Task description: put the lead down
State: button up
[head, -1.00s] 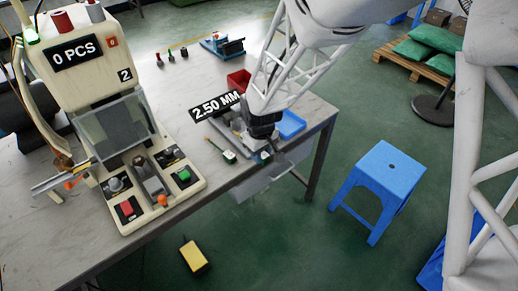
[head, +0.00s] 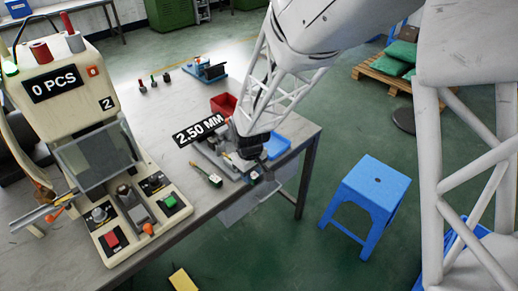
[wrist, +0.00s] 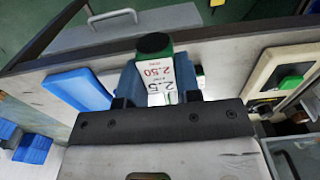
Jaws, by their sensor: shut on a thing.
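My gripper (head: 252,150) is low over the right part of the table, near its front edge. I take this piece as the lead (wrist: 158,72). In the head view it is mostly hidden by the gripper. I cannot tell whether it touches the table. A green-and-white tool-like piece (head: 207,175) lies on the table left of the gripper.
A moulding machine (head: 65,85) reading "0 PCS" stands at the left. A "2.50 MM" sign (head: 200,130), a red bin (head: 222,103) and a blue tray (head: 277,146) are close to my gripper. A blue stool (head: 370,190) stands on the floor.

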jog(key=w+d+f, duration=0.3)
jog(key=w+d, duration=0.6)
jog(key=shift+w+d+f, duration=0.35)
jog(key=shift+f, duration=0.05)
jog(key=shift+w, duration=0.1)
send_over(270, 146)
jog(key=shift+s+d+f, duration=0.1)
jog(key=shift+s+f, duration=0.35)
jog(key=shift+f, duration=0.3)
jog(key=shift+w, duration=0.15)
jog(key=shift+w, duration=0.2)
jog(key=shift+w+f, duration=0.1)
jog(key=shift+f, duration=1.65)
jog(key=shift+f, duration=0.15)
